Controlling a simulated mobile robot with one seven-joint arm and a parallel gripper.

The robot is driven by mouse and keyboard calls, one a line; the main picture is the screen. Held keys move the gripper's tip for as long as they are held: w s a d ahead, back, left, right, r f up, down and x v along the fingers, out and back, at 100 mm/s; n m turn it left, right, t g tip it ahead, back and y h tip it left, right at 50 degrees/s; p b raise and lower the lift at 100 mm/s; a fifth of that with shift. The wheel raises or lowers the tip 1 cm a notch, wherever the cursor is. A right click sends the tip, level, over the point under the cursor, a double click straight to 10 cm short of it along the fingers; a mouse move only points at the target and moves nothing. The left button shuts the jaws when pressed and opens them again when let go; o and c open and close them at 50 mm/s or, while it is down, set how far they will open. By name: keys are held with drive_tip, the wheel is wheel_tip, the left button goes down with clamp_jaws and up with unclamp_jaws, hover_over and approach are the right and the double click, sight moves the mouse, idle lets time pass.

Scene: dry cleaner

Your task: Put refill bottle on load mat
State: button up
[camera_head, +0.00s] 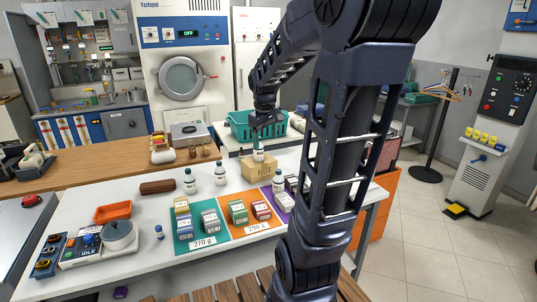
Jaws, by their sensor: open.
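White refill bottles with dark green caps stand on the white table: one bottle (190,184) and another (221,176) left of the cardboard box, and one (278,184) by the purple mat (285,201). Another white bottle (258,155) shows at the cardboard box, directly below my gripper; I cannot tell whether it is in or behind the box. My gripper (260,137) is open, pointing down close over that bottle's top. The teal mat (187,247) and orange mat (233,234) carry small boxes and weight cards. None is visibly labelled as the load mat.
The cardboard box (262,170) stands behind the mats. A scale (92,248), orange tray (113,212) and brown roll (157,187) lie on the left of the table. A green basket (240,128) stands behind. My arm hides the table's right part.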

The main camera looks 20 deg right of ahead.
drive_tip(key=s+a+r+m+t, duration=0.1)
drive_tip(key=s+a+m, duration=0.1)
drive_tip(key=s, duration=0.6)
drive_tip(key=s+a+r+m+t+y, duration=0.1)
drive_tip(key=s+a+m, duration=0.1)
drive_tip(key=s, duration=0.6)
drive_tip(key=shift+s+a+m, duration=0.3)
drive_tip(key=shift+a, duration=0.6)
